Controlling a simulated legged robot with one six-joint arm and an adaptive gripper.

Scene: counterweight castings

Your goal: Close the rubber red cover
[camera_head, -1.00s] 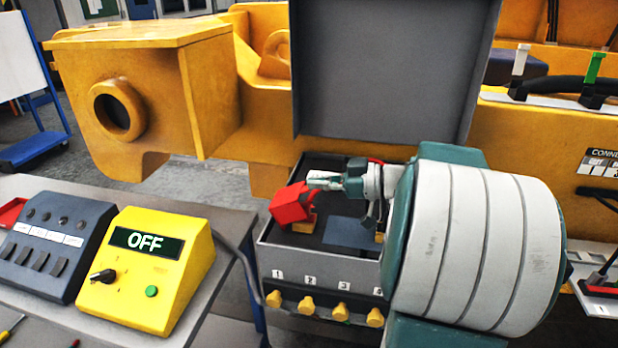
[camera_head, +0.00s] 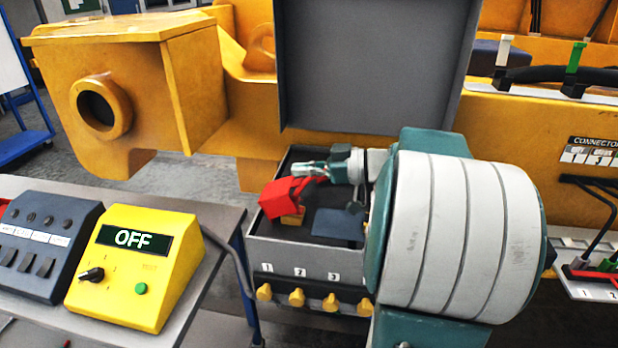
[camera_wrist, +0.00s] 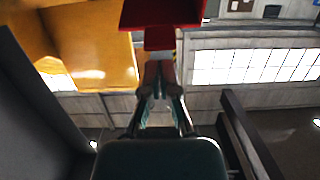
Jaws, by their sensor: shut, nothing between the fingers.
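The red cover (camera_head: 277,198) is at the left inside an open grey box (camera_head: 292,254). It is tilted above a small yellow block (camera_head: 293,217). My gripper (camera_head: 305,167) is shut and empty, at the cover's upper right edge in the head view. I cannot tell whether it touches the cover. In the wrist view the red cover (camera_wrist: 163,12) is at the top edge, partly cut off, beyond my gripper (camera_wrist: 156,68). My arm hides the right part of the box.
The box's grey lid (camera_head: 375,65) stands open behind it. Yellow knobs (camera_head: 297,297) line the box's front. A yellow control box (camera_head: 135,267) reading OFF and a dark switch box (camera_head: 48,245) are on the left table. A large yellow machine (camera_head: 120,90) stands behind.

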